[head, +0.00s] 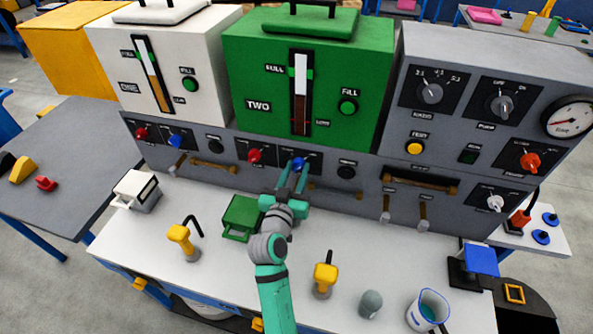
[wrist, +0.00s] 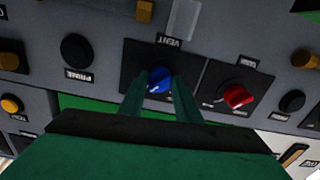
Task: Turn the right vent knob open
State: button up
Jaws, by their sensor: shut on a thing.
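The right vent knob (head: 298,162) is blue and sits on a black plate on the grey panel, below the green tank marked TWO. My gripper (head: 294,172) reaches the panel there, with its two teal fingers on either side of the knob. In the wrist view the blue knob (wrist: 158,79) is between the fingertips of my gripper (wrist: 160,86), beside an upside-down VENT label. A white pointer mark shows on the knob, but its exact setting is hard to read. The left vent knob (head: 175,141), also blue, is below the white tank.
A red knob (head: 255,156) sits close beside the right vent knob, and a black prime knob (head: 346,172) is on its other side. A green box (head: 240,217) stands on the white bench near my arm. Yellow-handled tools (head: 325,277) and a blue-rimmed cup (head: 428,309) stand in front.

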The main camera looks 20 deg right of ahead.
jog(key=shift+m, duration=0.6)
jog(key=o, duration=1.1)
jog(key=shift+c, duration=0.2)
jog(key=v, duration=1.1)
jog(key=shift+w, duration=0.1)
